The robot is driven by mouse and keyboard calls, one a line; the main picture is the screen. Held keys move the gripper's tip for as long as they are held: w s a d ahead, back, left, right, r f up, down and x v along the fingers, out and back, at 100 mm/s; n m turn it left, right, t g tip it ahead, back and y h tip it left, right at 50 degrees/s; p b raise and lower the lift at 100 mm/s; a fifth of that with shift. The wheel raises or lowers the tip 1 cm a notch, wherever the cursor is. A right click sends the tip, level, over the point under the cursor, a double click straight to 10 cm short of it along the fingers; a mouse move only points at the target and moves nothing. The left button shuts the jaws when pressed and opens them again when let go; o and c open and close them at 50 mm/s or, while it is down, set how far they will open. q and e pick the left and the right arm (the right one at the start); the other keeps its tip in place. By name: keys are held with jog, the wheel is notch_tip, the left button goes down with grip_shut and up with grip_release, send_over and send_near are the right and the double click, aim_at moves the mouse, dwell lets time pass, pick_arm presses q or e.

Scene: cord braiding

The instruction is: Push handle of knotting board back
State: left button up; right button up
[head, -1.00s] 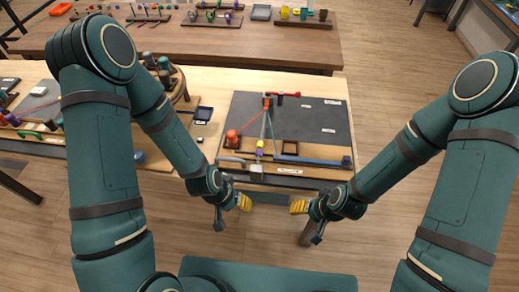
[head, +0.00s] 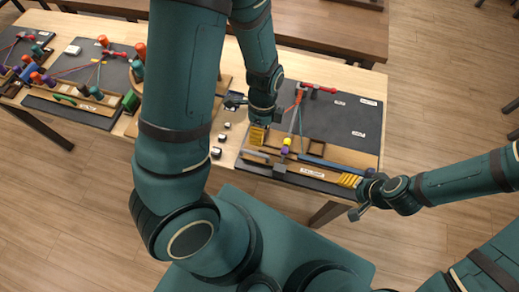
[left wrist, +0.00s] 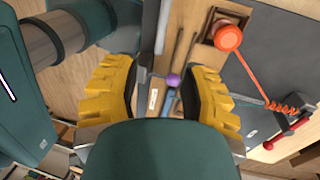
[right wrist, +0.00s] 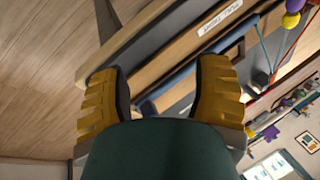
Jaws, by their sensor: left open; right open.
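The knotting board (head: 345,112) is a dark grey panel with a wooden front strip on the table. A long blue bar (head: 335,165) lies along its front right, and the right wrist view shows this bar (right wrist: 185,85) between my right fingers. I cannot tell for sure which part is the handle. My left gripper (head: 258,135) is open over the board's front left, hiding part of it. The left wrist view shows an orange-red knob (left wrist: 228,36) beyond the fingers and a purple ball (left wrist: 173,80) between them. My right gripper (head: 350,181) is open at the board's front right corner.
A red lever (head: 317,87) and a yellow ball (head: 287,141) with cords are on the board. Other boards with colored pegs (head: 80,95) stand at the left. A second wooden table (head: 335,35) is behind. Open floor (head: 75,205) lies in front.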

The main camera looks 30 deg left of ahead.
pick_arm(q)
jog(key=f, duration=0.3)
jog(key=s+f, duration=0.1)
jog(key=f, duration=0.2)
jog(key=f+b, duration=0.1)
jog(key=f, duration=0.3)
jog(key=shift+s+d, duration=0.2)
jog(key=shift+s, duration=0.15)
jog(key=shift+c, duration=0.3)
grip_shut()
